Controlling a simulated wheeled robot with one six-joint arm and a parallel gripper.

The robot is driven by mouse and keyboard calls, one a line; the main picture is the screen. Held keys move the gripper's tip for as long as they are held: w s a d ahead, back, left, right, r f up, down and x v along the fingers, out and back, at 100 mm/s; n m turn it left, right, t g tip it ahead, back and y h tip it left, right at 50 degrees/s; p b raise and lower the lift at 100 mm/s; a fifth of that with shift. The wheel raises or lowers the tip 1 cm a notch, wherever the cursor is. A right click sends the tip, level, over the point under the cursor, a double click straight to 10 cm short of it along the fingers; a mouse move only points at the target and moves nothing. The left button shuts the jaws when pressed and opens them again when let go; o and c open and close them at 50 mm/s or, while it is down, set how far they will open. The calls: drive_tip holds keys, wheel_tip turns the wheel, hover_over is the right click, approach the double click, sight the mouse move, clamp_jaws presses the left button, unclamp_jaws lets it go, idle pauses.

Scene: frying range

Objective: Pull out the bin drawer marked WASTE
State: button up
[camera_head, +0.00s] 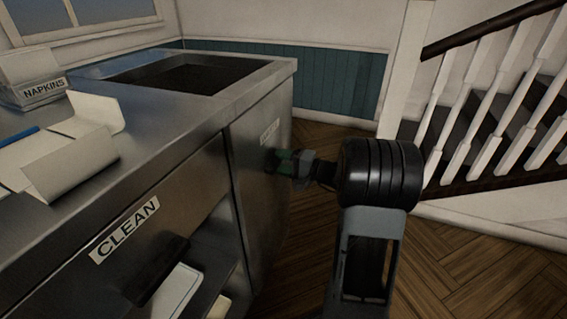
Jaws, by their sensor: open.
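A steel counter front carries a pale label (270,131) on its far panel (247,170); the label is too slanted and small to read, and no WASTE marking is legible. My gripper (279,163) is right at this panel, just below the label, with its jaws open. A dark shape at the fingertips may be a handle, but my gripper covers it and I cannot tell whether they touch. The far panel looks flush with the counter. A nearer front bears a label reading CLEAN (124,230) and a dark handle (156,271).
A white object (175,293) lies in the open space below the CLEAN front. On the counter are a NAPKINS box (32,80), an open carton (62,150) and a recessed dark basin (188,77). Wooden floor (460,245) is clear toward the white-railed stairs (505,125).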

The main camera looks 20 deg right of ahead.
clamp_jaws()
idle(0.4)
drive_tip(key=shift+d, duration=0.2)
